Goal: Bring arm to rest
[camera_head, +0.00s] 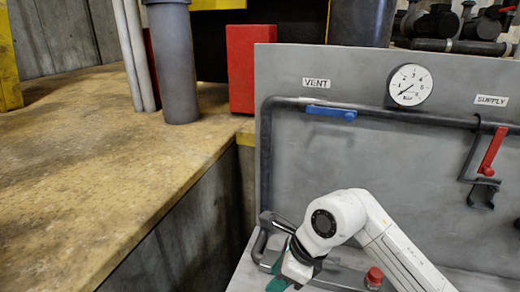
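My white arm reaches in from the bottom right of the head view and bends at a rounded joint. My gripper (279,270), with teal finger parts, hangs low at the bottom centre, beside the grey pipe at the lower left of the panel. It is partly hidden by my arm and the frame's edge, so its opening and any contact with the pipe cannot be made out. The grey panel (330,170) stands behind my arm.
The panel carries a blue vent handle (331,112), a pressure gauge (409,85) and a red supply lever (492,151). A red knob (374,276) sits low beside my arm. A yellowish ledge (80,170) at left bears a grey post (174,60); its front area is clear.

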